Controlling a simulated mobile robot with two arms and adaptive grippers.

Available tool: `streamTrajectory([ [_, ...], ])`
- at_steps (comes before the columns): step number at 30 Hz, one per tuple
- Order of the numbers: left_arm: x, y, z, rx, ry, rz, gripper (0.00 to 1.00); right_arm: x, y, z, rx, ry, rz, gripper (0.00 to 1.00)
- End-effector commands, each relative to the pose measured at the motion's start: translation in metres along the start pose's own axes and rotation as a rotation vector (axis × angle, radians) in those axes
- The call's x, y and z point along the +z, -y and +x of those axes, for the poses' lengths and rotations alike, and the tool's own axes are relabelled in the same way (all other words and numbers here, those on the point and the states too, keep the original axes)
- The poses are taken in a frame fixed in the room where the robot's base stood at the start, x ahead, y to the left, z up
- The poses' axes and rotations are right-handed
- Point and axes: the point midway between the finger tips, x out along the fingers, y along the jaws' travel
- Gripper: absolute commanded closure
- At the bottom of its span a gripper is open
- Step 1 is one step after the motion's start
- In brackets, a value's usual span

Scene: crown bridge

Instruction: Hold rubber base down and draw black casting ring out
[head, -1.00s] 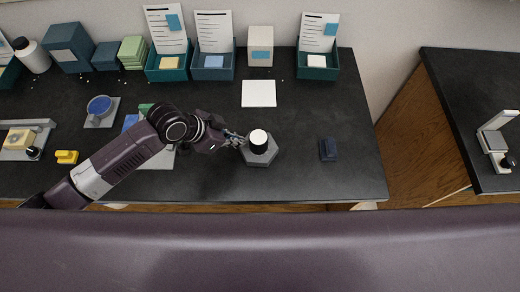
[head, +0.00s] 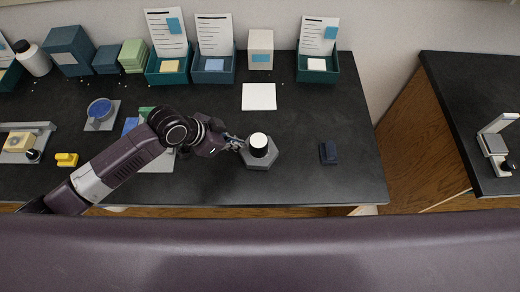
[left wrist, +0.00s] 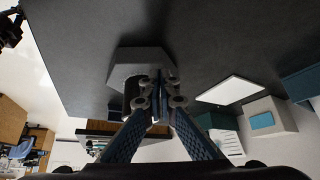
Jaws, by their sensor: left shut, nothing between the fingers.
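The black casting ring (head: 259,148), a short upright cylinder with a white top, stands on the grey hexagonal rubber base (head: 264,162) near the front of the dark bench. My left gripper (head: 238,143) is shut and empty, close against the left side of the ring and base in the head view. In the left wrist view the shut fingers (left wrist: 157,98) overlap the grey base (left wrist: 140,56) and hide part of the ring (left wrist: 131,90). Whether the fingertips touch the base or ring I cannot tell. My right gripper is out of view.
A dark blue block (head: 328,153) lies to the right, with clear bench between. A white square pad (head: 259,96) lies behind the base. Trays with cards, boxes and a bottle line the back wall. A yellow item (head: 66,159) and a round blue-topped dish (head: 100,109) lie left.

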Motion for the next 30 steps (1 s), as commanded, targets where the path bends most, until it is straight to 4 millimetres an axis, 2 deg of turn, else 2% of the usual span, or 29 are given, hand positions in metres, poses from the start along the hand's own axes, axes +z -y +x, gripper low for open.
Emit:
streamTrajectory([
  [30,0.0036,-0.0001,0.0051,0.000,0.001,0.000,1.00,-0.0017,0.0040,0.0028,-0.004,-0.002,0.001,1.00],
])
